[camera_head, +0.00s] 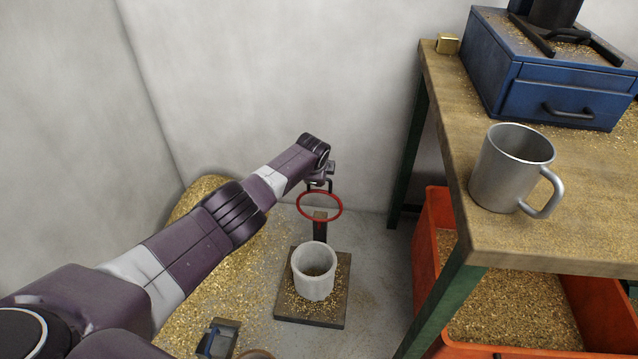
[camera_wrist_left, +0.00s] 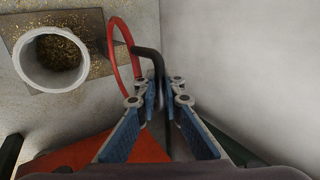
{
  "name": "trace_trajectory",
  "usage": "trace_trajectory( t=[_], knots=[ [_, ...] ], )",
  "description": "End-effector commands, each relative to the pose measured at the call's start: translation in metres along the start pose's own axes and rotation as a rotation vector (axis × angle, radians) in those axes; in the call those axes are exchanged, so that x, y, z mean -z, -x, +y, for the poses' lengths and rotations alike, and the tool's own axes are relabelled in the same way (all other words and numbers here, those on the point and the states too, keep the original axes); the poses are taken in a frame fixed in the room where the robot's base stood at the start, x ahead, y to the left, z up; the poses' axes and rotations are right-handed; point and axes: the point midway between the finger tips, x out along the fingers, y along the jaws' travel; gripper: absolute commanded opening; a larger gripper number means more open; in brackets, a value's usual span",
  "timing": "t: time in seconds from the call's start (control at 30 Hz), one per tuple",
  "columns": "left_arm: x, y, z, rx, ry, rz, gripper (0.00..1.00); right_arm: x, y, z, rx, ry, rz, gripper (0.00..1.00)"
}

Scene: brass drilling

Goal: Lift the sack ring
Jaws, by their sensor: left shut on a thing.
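The sack ring is a thin red hoop (camera_head: 299,207) on a black bent rod. My left gripper (camera_head: 321,183) is just above the hoop in the head view. In the left wrist view, the hoop (camera_wrist_left: 111,50) is left of the fingers, and its black rod (camera_wrist_left: 150,52) bends down between the two blue-padded fingers of my left gripper (camera_wrist_left: 164,95). The gripper is shut on this rod. In the head view the hoop's lower edge overlaps the top of a short post (camera_head: 320,229); I cannot tell whether they touch. My right gripper is not in view.
A pale grey pot (camera_head: 314,284) stands on a dark board (camera_head: 337,309) below the hoop. Brass shavings (camera_head: 195,255) lie at left. A workbench (camera_head: 455,125) at right bears a metal mug (camera_head: 500,180) and blue drawer unit (camera_head: 530,95). An orange bin (camera_head: 432,225) sits underneath.

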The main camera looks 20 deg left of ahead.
Motion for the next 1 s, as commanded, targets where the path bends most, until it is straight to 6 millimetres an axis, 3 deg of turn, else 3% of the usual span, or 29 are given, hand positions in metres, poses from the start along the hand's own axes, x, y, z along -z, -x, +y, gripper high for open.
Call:
trace_trajectory(
  t=[0.63,0.67,0.8,1.0],
  knots=[
    [0.0013,0.0003,-0.0036,0.004,0.004,0.002,0.0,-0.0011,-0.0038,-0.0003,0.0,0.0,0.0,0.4],
    [0.0013,0.0003,-0.0036,0.004,0.004,0.002,0.11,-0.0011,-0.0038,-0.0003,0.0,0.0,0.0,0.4],
    [0.001,0.0,-0.0029,0.003,0.003,0.001,0.25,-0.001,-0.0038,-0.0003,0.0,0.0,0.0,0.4],
    [0.0005,-0.0005,-0.0018,0.001,0.002,0.0,0.25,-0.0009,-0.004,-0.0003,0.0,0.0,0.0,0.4]
  ],
)
